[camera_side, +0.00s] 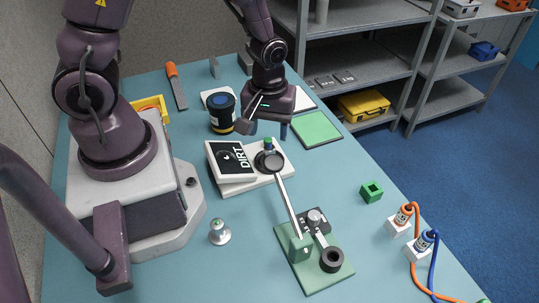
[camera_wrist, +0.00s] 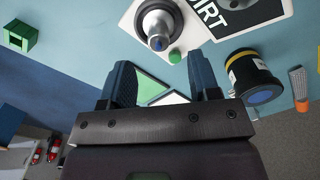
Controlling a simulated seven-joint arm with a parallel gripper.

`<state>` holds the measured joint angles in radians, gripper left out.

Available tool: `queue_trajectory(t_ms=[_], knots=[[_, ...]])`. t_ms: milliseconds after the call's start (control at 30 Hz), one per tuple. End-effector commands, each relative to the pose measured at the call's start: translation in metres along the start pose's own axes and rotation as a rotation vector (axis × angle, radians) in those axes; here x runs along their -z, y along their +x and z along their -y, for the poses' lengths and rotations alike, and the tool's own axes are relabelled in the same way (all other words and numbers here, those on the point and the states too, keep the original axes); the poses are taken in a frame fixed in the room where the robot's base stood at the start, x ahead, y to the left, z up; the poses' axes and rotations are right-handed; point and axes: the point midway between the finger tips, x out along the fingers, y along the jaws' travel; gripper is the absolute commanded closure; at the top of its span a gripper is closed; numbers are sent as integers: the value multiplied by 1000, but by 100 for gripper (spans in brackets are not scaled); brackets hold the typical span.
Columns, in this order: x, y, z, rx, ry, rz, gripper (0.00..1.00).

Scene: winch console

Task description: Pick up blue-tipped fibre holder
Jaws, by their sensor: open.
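A small cylindrical holder with a blue top and blue cable (camera_side: 427,240) stands upright in a white block at the right table edge in the side view; it looks like the blue-tipped fibre holder. A similar holder with an orange top and orange cable (camera_side: 403,213) stands just behind it. My gripper (camera_side: 268,131) is at the far part of the table, well away from both, above the area behind the white book. In the wrist view my gripper (camera_wrist: 164,82) is open, with nothing between its fingers. I cannot make out either holder in the wrist view.
A lever device on a green plate (camera_side: 328,272) stands between; its long arm reaches a dark round end (camera_side: 268,161) over the books (camera_side: 232,161). A black jar (camera_side: 222,113) stands near my gripper. A green block (camera_side: 371,191) lies behind the holders. The front-left table holds a small knob (camera_side: 219,232).

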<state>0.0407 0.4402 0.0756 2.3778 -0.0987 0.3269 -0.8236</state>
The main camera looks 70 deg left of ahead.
Motion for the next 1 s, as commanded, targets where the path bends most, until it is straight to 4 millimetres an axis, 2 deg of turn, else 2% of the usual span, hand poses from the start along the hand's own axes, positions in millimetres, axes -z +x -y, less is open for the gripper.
queue_trajectory(t_ms=[267,600,900,1000], knots=[[0,20,0,2,1,2,44],[0,61,-2,1,2,2,44],[0,64,-2,-2,2,0,44],[0,64,-2,-2,2,0,67]])
